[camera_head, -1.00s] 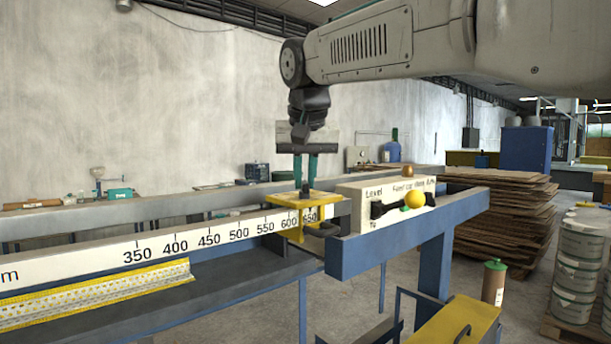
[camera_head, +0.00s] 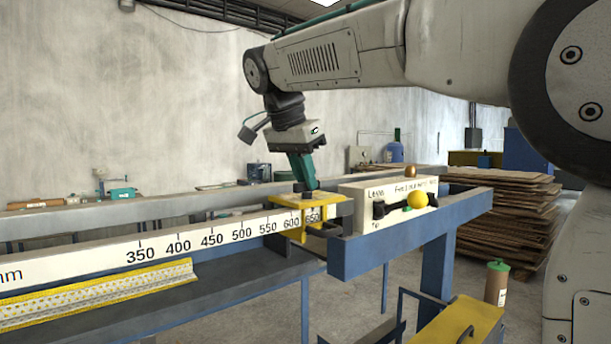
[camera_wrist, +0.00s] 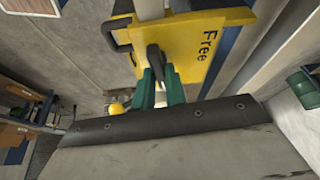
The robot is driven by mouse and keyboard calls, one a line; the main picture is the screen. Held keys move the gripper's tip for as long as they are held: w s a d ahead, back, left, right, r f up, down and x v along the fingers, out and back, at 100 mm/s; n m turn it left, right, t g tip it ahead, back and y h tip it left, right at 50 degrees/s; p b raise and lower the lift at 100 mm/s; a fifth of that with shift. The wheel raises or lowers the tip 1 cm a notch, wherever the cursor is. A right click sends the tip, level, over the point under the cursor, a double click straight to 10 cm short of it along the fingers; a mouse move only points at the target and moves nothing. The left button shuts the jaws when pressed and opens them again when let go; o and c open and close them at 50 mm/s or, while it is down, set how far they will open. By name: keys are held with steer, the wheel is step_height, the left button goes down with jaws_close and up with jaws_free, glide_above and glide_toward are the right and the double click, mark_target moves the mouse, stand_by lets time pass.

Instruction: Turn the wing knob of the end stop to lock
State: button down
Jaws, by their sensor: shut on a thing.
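The yellow end stop (camera_head: 283,200) sits on the white scale rail (camera_head: 210,242), near the 600 and 650 marks. Its top shows the word "Free" in the wrist view (camera_wrist: 218,22). The dark wing knob (camera_wrist: 153,56) stands on top of the end stop. My gripper (camera_head: 308,187) points down at the end stop from above, and its green fingers are shut on the wing knob. In the wrist view the fingers (camera_wrist: 158,75) lie on both sides of the knob. In the head view the fingers mostly hide the knob.
A yellow perforated strip (camera_head: 100,295) lies below the rail. Stacked brown sheets (camera_head: 505,215) stand behind at right.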

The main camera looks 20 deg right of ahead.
steer(key=shift+m, duration=0.5)
stand_by(0.3)
steer(key=c, duration=1.4)
jaws_free()
steer(key=shift+c, duration=0.2)
steer(key=w+v, duration=0.1)
steer(key=v, duration=0.6)
steer(key=shift+s+a+r, duration=0.15)
steer(key=shift+s+r, duration=0.2)
steer(key=shift+r, duration=0.05)
